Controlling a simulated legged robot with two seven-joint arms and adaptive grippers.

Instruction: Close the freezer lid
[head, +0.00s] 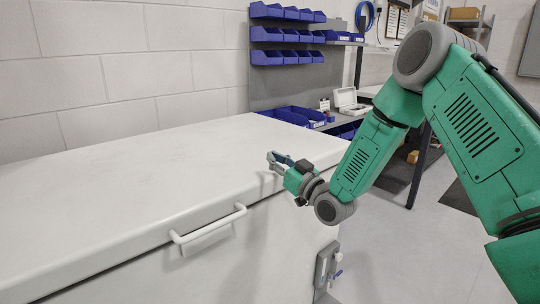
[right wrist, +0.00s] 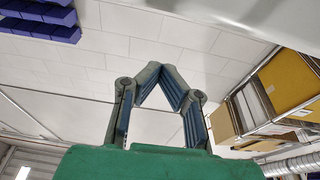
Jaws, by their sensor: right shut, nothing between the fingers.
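The white freezer lid (head: 130,165) fills the left and middle of the head view and lies about flat over the freezer body (head: 250,265). A dark line runs under its front edge at the lower left; I cannot tell if the lid is fully seated. A white bar handle (head: 210,224) is on the front. My right gripper (head: 272,158) is at the lid's right front edge; I cannot tell if it touches. In the right wrist view its fingers (right wrist: 160,70) meet at the tips, shut and empty. My left gripper is not in view.
A rack with blue bins (head: 285,35) stands behind the freezer's right end, with more blue bins (head: 295,115) and a white case (head: 348,102) lower down. A block wall (head: 130,60) is behind the lid. Open floor (head: 400,240) lies to the right.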

